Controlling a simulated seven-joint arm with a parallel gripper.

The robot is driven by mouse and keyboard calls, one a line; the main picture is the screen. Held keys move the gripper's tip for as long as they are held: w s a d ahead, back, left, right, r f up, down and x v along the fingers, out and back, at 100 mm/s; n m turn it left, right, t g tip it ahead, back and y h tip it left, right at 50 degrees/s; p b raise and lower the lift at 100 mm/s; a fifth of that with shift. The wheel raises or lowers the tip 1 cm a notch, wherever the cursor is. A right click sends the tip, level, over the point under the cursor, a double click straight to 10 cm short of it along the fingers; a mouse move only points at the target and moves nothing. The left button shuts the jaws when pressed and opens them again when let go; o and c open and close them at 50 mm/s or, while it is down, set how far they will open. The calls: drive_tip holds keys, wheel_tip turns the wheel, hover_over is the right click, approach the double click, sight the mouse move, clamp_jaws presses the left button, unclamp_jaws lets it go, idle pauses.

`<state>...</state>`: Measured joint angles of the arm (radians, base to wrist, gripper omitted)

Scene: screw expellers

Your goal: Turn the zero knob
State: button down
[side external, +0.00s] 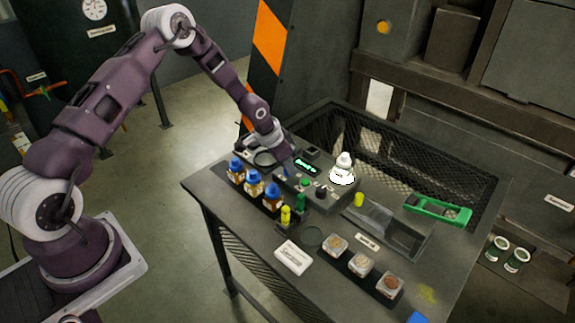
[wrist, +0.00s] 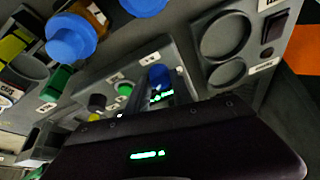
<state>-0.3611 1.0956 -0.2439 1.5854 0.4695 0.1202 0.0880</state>
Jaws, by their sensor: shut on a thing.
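A grey control box (side external: 300,190) on the bench has a green lit display (side external: 307,167) and several knobs. A blue knob (side external: 285,171) is at its left end, and a green knob (side external: 304,183) and a dark knob (side external: 321,192) are beside it. The labels are too small to read, so I cannot tell which says zero. My gripper (side external: 284,163) points down at the blue knob and is shut on it.
Blue-capped jars (side external: 254,185) stand close left of the box. A white bottle (side external: 343,168) is at its right. A yellow-topped item (side external: 286,214), sample cups (side external: 362,265) and a green tool (side external: 437,209) are also on the bench. A round-dished device (side external: 263,149) lies behind.

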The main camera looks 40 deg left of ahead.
drive_tip(key=shift+a+m+h, duration=0.1)
drive_tip(key=shift+m+h, duration=0.3)
drive_tip(key=shift+m, duration=0.6)
drive_tip(key=c, duration=1.1)
unclamp_jaws()
drive_tip(key=shift+r, duration=0.1)
drive_tip(key=v, duration=0.7)
